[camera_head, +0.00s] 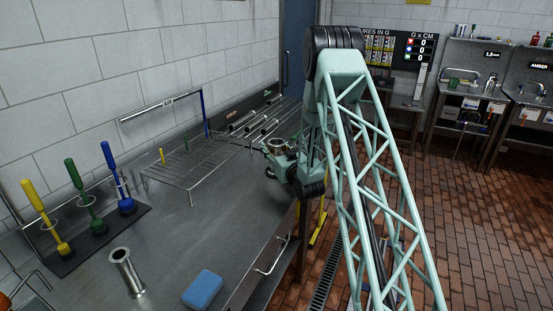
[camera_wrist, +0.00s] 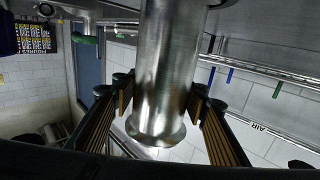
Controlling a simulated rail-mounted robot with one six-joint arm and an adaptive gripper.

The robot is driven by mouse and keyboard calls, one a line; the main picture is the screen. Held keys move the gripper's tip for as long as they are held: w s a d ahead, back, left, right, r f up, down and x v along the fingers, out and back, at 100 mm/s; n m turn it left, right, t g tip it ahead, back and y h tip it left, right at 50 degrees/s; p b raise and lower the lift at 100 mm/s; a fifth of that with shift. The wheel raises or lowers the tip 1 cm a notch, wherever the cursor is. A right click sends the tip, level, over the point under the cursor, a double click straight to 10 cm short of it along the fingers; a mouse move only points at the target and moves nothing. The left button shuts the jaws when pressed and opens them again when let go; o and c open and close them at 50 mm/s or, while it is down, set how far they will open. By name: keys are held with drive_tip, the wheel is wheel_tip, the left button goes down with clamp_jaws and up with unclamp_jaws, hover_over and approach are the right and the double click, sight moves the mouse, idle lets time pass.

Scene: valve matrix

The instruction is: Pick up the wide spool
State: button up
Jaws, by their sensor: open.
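A shiny steel spool with a flared end (camera_wrist: 165,75) stands between the fingers of my gripper (camera_wrist: 160,100) in the wrist view. The fingers are open on either side of it; I cannot tell whether the pads touch it. In the head view my gripper (camera_head: 277,160) is low over the far right part of the bench, with the spool's round flange (camera_head: 277,145) showing at it. Another steel spool (camera_head: 126,272) stands upright on the near part of the bench, apart from my gripper. I cannot tell from size which spool is the wide one.
A wire rack (camera_head: 190,187) stands left of my gripper on the steel bench (camera_head: 165,237). Several steel pipes (camera_head: 262,128) lie beyond it. Yellow, green and blue brushes (camera_head: 85,207) stand by the left wall. A blue sponge (camera_head: 203,289) lies at the front.

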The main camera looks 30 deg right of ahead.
drive_tip(key=shift+w+d, duration=0.1)
drive_tip(key=shift+w, duration=1.55)
drive_tip(key=shift+r, duration=0.1)
drive_tip(key=c, duration=1.1)
